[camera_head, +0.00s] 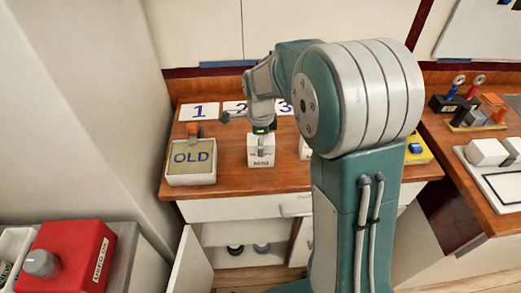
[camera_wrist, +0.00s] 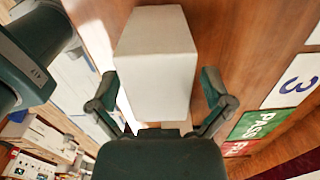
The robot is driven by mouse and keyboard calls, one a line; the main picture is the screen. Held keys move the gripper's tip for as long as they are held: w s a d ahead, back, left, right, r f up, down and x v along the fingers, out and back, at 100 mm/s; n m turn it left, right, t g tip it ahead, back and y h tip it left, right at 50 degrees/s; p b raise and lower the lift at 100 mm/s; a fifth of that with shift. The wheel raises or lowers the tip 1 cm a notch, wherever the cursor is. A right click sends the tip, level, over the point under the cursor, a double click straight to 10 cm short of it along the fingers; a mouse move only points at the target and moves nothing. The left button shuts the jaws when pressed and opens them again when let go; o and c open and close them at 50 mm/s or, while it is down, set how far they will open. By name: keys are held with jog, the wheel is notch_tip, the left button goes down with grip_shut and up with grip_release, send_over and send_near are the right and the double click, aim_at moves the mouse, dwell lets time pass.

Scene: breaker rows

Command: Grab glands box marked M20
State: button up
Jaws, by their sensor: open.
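A white box (camera_head: 261,152) stands upright on the wooden worktop; the lettering on its front is too small to read surely. My gripper (camera_head: 262,131) is directly above it, pointing down. In the wrist view the white box (camera_wrist: 155,62) lies between the two spread fingers of my gripper (camera_wrist: 160,84). The fingers are open, one on each side, and I cannot tell whether either touches it. Another white box (camera_head: 305,148) stands to the right, mostly hidden behind my arm, with its marking out of sight.
A tray marked OLD (camera_head: 191,176) stands left of the box. Number cards, such as card 1 (camera_head: 199,112), lie along the back. A yellow box (camera_head: 417,151) is right of my arm. Below, a cabinet door (camera_head: 190,265) hangs open. A green PASS card (camera_wrist: 258,122) lies nearby.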

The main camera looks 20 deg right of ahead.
jog(key=shift+f, duration=0.7)
jog(key=c, duration=1.2)
